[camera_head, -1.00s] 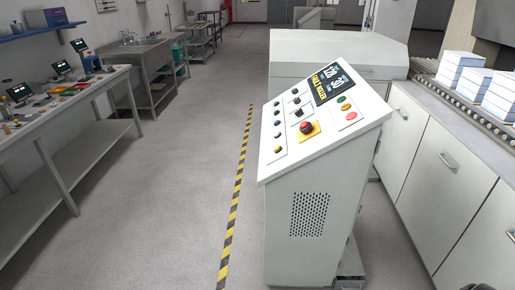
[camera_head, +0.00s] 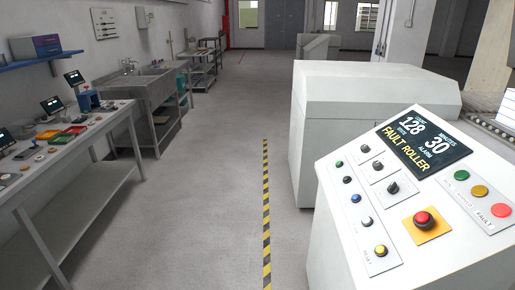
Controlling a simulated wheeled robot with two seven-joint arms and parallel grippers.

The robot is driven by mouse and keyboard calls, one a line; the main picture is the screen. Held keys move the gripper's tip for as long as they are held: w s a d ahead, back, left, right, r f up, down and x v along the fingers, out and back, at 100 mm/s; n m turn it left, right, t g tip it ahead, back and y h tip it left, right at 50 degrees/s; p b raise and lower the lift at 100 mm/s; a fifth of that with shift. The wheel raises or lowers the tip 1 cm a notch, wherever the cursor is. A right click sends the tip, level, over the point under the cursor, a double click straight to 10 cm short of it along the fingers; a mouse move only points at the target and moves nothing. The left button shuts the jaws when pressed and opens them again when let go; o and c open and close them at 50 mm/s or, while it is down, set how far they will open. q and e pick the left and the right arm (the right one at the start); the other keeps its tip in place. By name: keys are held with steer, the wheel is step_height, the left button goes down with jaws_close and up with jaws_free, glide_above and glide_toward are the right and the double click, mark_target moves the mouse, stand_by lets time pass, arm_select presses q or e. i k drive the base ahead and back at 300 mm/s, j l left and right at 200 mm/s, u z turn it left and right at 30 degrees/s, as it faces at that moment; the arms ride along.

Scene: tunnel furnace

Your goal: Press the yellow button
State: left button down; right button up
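A yellow button (camera_head: 381,250) sits at the lower left of the sloped white control panel (camera_head: 345,215), the lowest of a column of small buttons. Above it in that column are a white button (camera_head: 366,221), a blue button (camera_head: 355,198) and further small dark and green ones. A red mushroom button (camera_head: 423,219) on a yellow-orange plate is to its right. A yellow-amber lamp (camera_head: 480,191) sits between a green lamp (camera_head: 461,176) and a red lamp (camera_head: 501,210) at the panel's right. Neither of my grippers is in view.
A dark display (camera_head: 423,143) reads "FAULT ROLLER" with 128 and 30. A large white cabinet (camera_head: 370,95) stands behind the panel. A workbench (camera_head: 105,122) lines the left. Grey floor with a yellow-black stripe (camera_head: 266,210) lies clear between.

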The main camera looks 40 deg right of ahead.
mark_target(380, 249)
steer(key=i+j, duration=0.1)
steer(key=i, duration=2.05)
steer(key=i+z, duration=0.1)
steer(key=z, duration=0.3)
steer(key=i+z, duration=0.1)
steer(key=z, duration=0.3)
steer(key=i+z, duration=0.15)
steer(key=z, duration=0.3)
steer(key=j+z, duration=0.15)
steer(key=z, duration=2.85)
steer(key=j, duration=0.1)
